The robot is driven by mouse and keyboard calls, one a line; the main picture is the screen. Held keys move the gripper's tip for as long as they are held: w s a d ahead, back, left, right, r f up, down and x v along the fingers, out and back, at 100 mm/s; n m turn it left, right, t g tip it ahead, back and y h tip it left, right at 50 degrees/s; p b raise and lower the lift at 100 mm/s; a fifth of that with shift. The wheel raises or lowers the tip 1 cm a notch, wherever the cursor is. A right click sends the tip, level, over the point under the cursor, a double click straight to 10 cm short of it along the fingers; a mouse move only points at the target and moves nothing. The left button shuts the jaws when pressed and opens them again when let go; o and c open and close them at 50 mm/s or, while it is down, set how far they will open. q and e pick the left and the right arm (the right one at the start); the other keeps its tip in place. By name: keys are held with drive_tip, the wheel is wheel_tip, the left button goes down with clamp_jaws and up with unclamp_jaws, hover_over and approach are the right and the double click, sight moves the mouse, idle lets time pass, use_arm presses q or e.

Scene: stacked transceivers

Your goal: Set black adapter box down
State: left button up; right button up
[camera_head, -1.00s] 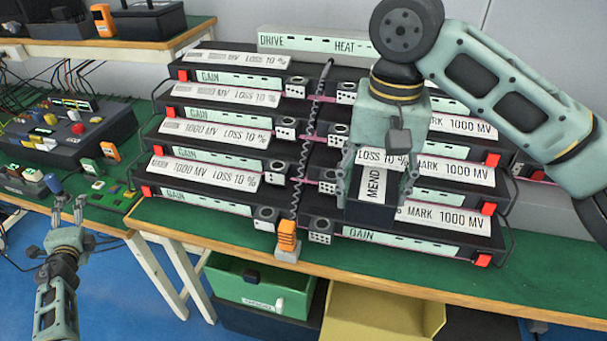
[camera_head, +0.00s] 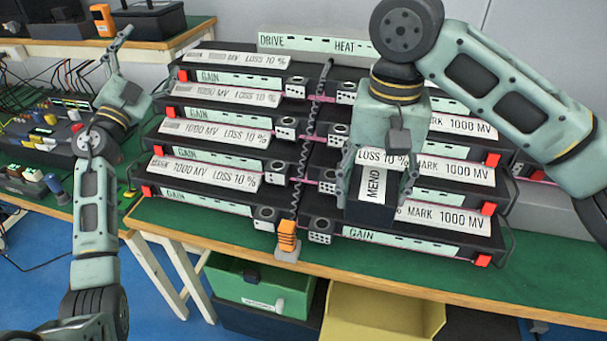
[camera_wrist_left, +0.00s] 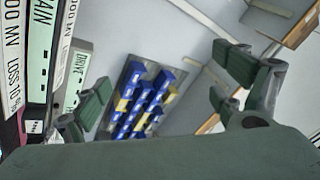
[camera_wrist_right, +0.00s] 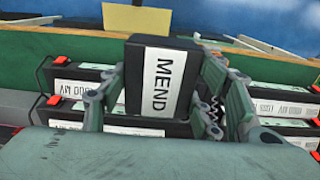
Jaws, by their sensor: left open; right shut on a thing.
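The black adapter box (camera_head: 374,192) with a white MEND label is in my right gripper (camera_head: 378,182), in front of the right stack of transceivers (camera_head: 455,172). In the right wrist view the box (camera_wrist_right: 160,80) stands between the two fingers, label facing the camera. I cannot tell whether its underside touches a transceiver. My left gripper (camera_head: 115,50) is raised at the left, over the side bench and left of the left stack (camera_head: 215,135). In the left wrist view its fingers (camera_wrist_left: 165,95) are spread with nothing between them.
A coiled cable (camera_head: 307,140) hangs between the stacks. A small orange item (camera_head: 287,238) stands at the front of the green table (camera_head: 440,270), with bare surface to its right. A green bin (camera_head: 262,285) and a yellow bin (camera_head: 380,312) sit below.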

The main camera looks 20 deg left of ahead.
use_arm(q)
drive_tip(key=d+m+g+h, duration=0.4)
drive_tip(key=d+h, duration=0.6)
drive_tip(key=d, duration=0.6)
drive_tip(key=m+g+h, duration=0.3)
drive_tip(key=g+h, duration=0.2)
drive_tip(key=g, duration=1.4)
approach(376, 202)
drive_tip(key=w+a+f, duration=0.2)
drive_tip(key=w+f, duration=0.1)
drive_tip(key=x, duration=1.2)
drive_tip(key=shift+w+d+r, duration=0.1)
drive_tip(key=shift+w+r, duration=0.05)
drive_tip(key=shift+w, duration=0.05)
drive_tip(key=shift+c, duration=0.5)
drive_tip(key=shift+s, duration=0.15)
drive_tip(key=c, duration=1.3)
drive_tip(key=shift+c, duration=0.7)
use_arm(e)
drive_tip(key=o, duration=1.5)
